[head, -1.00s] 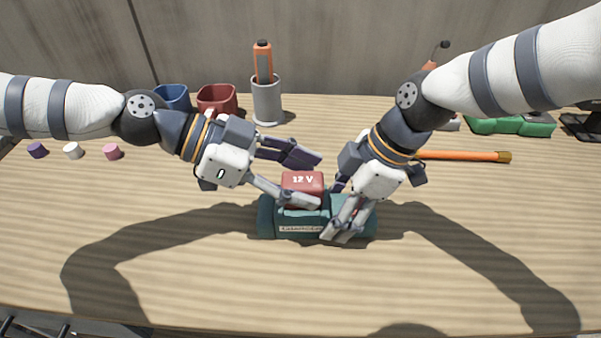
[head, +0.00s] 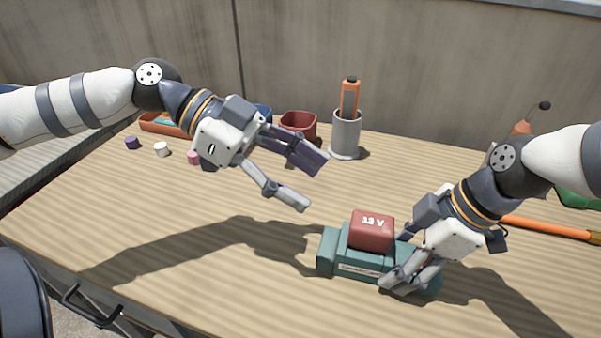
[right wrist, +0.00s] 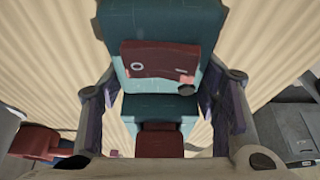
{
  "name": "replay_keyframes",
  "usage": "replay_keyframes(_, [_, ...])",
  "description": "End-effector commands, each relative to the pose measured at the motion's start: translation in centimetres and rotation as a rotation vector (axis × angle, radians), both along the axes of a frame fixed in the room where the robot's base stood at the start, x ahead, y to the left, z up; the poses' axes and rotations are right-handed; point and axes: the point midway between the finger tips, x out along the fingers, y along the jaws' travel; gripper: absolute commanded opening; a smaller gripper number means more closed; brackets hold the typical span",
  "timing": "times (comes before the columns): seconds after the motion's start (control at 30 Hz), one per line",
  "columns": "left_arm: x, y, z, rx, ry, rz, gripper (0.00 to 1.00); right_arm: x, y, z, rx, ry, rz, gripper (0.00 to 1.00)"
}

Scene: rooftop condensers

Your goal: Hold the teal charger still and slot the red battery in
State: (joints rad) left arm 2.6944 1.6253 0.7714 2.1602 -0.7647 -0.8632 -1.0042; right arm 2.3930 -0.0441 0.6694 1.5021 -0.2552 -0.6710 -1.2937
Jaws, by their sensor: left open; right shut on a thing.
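The teal charger (head: 327,252) lies on the wooden table, right of centre in the head view. My right gripper (head: 404,260) is shut across its right end; in the right wrist view the charger (right wrist: 160,20) runs between both fingers. The red battery (head: 372,230) sits on top of the charger, its marking appearing upside down. It shows in the right wrist view as a dark red block (right wrist: 160,58). How deep it sits in the slot is hidden. My left gripper (head: 314,184) is open and empty, up and left of the battery, clear of it.
Behind stand a red mug (head: 298,124), a partly hidden blue mug and a grey cup (head: 346,135) holding an orange tool (head: 349,97). Purple (head: 131,142), white and pink caps lie at left, near an orange tray. An orange rod (head: 550,228) lies at right. The front-left table is clear.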

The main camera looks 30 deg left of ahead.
Motion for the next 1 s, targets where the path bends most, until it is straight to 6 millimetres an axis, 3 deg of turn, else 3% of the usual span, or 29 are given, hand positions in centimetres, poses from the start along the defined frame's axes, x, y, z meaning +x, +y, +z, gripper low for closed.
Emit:
replay_keyframes(0.3, [0.03,-0.02,-0.01,0.0,0.0,0.0,0.58,-0.01,0.02,0.01,0.001,0.0,0.0,0.39])
replay_keyframes(0.33, [0.03,-0.03,-0.01,0.0,0.0,0.0,0.58,-0.01,0.02,0.01,0.001,0.0,0.0,0.61])
replay_keyframes(0.4, [0.03,-0.03,-0.01,0.0,-0.001,0.0,0.58,-0.01,0.02,0.01,0.001,0.0,0.0,0.77])
replay_keyframes(0.43, [0.03,-0.03,-0.01,0.0,-0.001,0.0,0.58,-0.01,0.02,0.01,0.001,0.0,0.0,0.8])
replay_keyframes(0.67, [0.03,-0.04,-0.02,0.0,-0.001,0.0,0.58,0.0,0.01,0.01,0.0,0.0,0.0,0.8])
replay_keyframes(0.77, [0.03,-0.04,-0.02,0.0,-0.001,0.0,0.58,0.0,0.01,0.0,0.0,0.0,0.0,0.98])
replay_keyframes(1.0, [0.03,-0.04,-0.02,0.0,-0.001,0.0,0.58,0.0,0.01,0.0,0.0,0.0,0.0,0.98])
